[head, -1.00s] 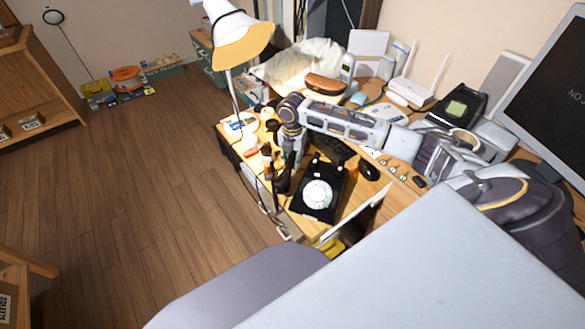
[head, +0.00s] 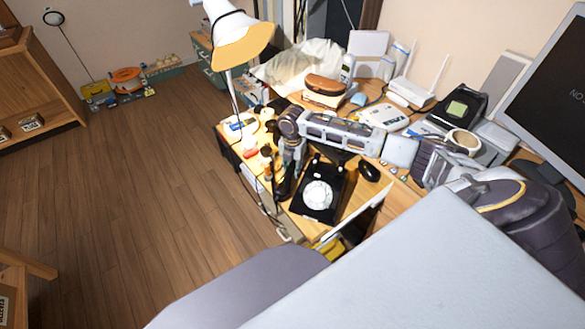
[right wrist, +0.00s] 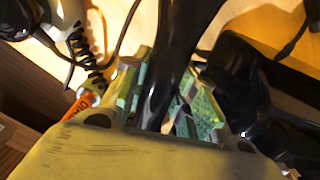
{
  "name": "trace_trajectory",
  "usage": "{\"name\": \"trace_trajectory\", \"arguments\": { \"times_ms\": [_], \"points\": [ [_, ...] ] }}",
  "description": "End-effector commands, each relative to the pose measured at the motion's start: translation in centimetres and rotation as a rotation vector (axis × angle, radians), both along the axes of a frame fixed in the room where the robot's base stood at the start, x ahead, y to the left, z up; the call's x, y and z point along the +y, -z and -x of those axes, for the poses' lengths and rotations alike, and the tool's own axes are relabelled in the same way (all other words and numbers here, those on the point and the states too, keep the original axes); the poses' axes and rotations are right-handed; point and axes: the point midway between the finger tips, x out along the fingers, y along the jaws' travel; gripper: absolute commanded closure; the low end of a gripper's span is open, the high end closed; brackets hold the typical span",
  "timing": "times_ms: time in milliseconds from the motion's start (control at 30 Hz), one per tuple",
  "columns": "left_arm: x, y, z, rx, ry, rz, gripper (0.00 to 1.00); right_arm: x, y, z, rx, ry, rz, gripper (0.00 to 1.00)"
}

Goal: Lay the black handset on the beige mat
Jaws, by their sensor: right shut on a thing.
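The black handset (right wrist: 172,65) shows in the right wrist view as a dark glossy bar between the green finger pads of my right gripper (right wrist: 170,105). My right gripper (head: 285,183) is shut on it. In the head view it hangs just left of the black dial phone (head: 319,192), and the handset there is a dark shape hard to tell from the fingers. The phone has a white dial, and no handset lies across its top. I cannot make out the beige mat in either view. My left gripper is not in view.
A white desk lamp (head: 238,38) rises at the desk's left edge. A black mouse (head: 369,171) lies right of the phone. A brown case (head: 323,90), a white router (head: 410,91) and a monitor (head: 550,95) fill the back and right. Small items crowd the left edge.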

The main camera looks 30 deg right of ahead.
Motion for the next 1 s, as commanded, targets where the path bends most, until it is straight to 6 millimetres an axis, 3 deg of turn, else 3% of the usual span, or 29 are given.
{"name": "trace_trajectory", "arguments": {
  "times_ms": [300, 333, 500, 1000],
  "points": [
    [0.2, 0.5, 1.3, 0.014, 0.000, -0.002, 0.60, 0.0, 0.1, -0.1, -0.001, 0.000, 0.000, 1.00],
    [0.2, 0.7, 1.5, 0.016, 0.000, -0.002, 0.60, 0.0, 0.2, 0.0, 0.000, 0.000, 0.000, 0.71],
    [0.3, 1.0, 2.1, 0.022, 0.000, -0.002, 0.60, 0.0, 0.2, 0.0, 0.000, 0.000, 0.000, 0.51],
    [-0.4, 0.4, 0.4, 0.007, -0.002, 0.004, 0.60, 0.0, -0.1, 0.0, -0.001, 0.000, 0.001, 0.51]
  ]
}}
